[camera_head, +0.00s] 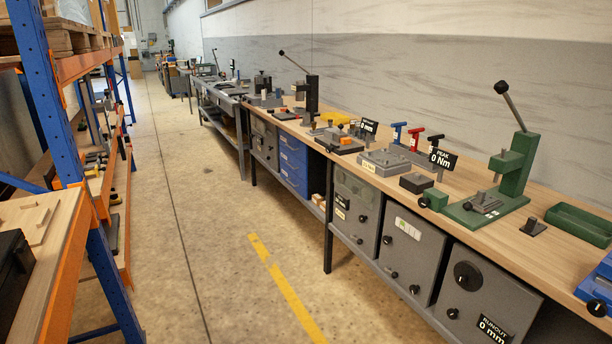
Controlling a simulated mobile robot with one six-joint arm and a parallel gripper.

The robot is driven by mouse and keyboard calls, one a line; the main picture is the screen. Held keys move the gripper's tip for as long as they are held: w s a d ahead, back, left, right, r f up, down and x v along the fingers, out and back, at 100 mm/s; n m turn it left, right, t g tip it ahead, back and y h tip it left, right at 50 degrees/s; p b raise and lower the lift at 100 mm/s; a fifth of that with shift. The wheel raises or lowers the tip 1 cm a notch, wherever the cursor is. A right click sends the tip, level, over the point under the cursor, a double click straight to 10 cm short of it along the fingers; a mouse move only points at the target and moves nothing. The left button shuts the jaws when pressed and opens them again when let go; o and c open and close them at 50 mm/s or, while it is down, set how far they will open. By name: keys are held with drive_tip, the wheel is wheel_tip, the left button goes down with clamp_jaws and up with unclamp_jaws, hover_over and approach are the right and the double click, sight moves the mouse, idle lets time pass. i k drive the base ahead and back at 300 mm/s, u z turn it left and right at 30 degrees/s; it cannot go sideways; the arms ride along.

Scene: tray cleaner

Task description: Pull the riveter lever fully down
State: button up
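A green bench press (516,165) stands on the wooden workbench (404,205) at the right. Its lever (513,108) is raised, slanting up and left to a black knob. A dark press (312,93) stands further back on the bench. Its lever (294,62) is also raised, slanting up and left to a small knob. No readable label tells which of the two is the riveter. My gripper is not in view.
A green tray (580,224) and a blue device (598,285) lie at the right. T-handled tools (416,135) and fixtures crowd the bench. Grey cabinets (405,250) fill the space below. A blue and orange shelf (60,120) stands left. The aisle floor (205,200) is clear.

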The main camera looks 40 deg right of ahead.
sight(501, 87)
drive_tip(key=u, duration=0.7)
drive_tip(key=k, duration=0.15)
drive_tip(key=z, duration=2.85)
drive_tip(key=i, duration=0.6)
drive_tip(key=z, duration=0.15)
drive_tip(key=k, duration=0.6)
drive_tip(key=z, duration=0.05)
